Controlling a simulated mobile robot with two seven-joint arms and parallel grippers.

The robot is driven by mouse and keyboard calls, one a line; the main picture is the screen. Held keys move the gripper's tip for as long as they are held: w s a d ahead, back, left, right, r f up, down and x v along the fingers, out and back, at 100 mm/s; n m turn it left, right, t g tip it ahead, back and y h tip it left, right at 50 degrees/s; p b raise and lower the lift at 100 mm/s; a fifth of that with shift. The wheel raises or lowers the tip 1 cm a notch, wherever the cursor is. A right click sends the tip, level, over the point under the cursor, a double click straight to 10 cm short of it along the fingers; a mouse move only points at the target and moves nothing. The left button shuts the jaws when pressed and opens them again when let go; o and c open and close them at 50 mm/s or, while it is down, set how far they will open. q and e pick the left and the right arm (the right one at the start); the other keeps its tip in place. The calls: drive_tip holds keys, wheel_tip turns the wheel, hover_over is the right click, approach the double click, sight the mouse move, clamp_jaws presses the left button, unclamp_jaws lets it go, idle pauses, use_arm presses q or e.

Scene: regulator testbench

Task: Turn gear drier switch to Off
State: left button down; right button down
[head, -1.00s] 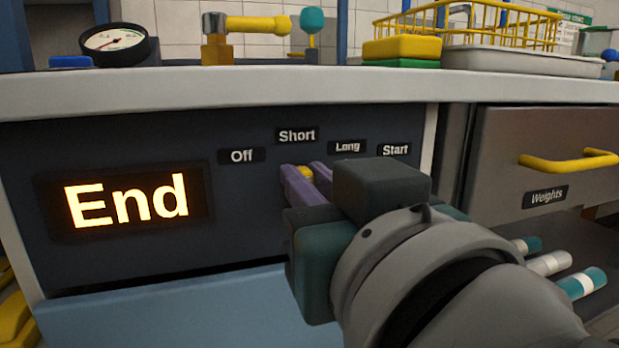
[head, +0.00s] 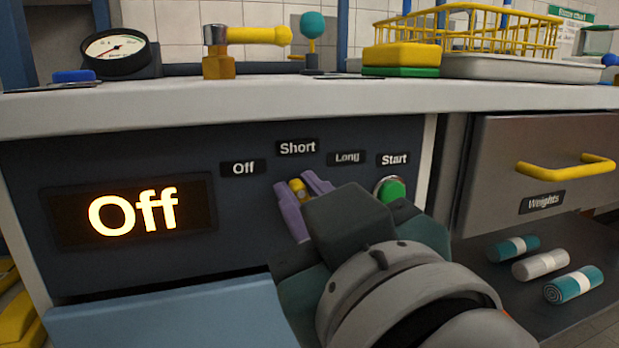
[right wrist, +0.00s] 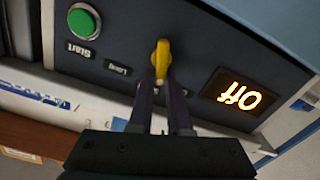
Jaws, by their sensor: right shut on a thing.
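The gear drier's dark front panel (head: 120,165) carries a lit display (head: 133,214) that reads "Off". Labels Off (head: 243,168), Short (head: 297,148), Long (head: 346,158) and Start (head: 394,160) sit on the panel. The yellow switch knob (head: 297,188) is below the Short label. My right gripper (head: 302,191) has its purple fingers shut on the knob, one on each side. The right wrist view shows the yellow knob (right wrist: 161,60) at the fingertips. The gripper's body hides the lower panel. My left gripper is not in view.
A green start button (head: 391,190) is right of the knob. A pale blue drawer or door front (head: 150,310) lies below the panel. The Weights drawer (head: 545,160) with a yellow handle is at right, above several rolled cloths (head: 572,285).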

drive_tip(key=shift+s+a+f+n+p, duration=0.15)
drive_tip(key=shift+n+p, duration=0.1)
drive_tip(key=shift+n, duration=0.8)
drive_tip(key=shift+w+a+f+n+p, duration=0.15)
drive_tip(key=shift+n+p, duration=0.15)
drive_tip(key=shift+n, duration=0.8)
drive_tip(key=shift+s+a+n+p, duration=0.15)
drive_tip(key=shift+n+p, duration=0.1)
drive_tip(key=shift+n, duration=0.8)
drive_tip(key=c, duration=0.9)
unclamp_jaws()
drive_tip(key=shift+o, duration=0.2)
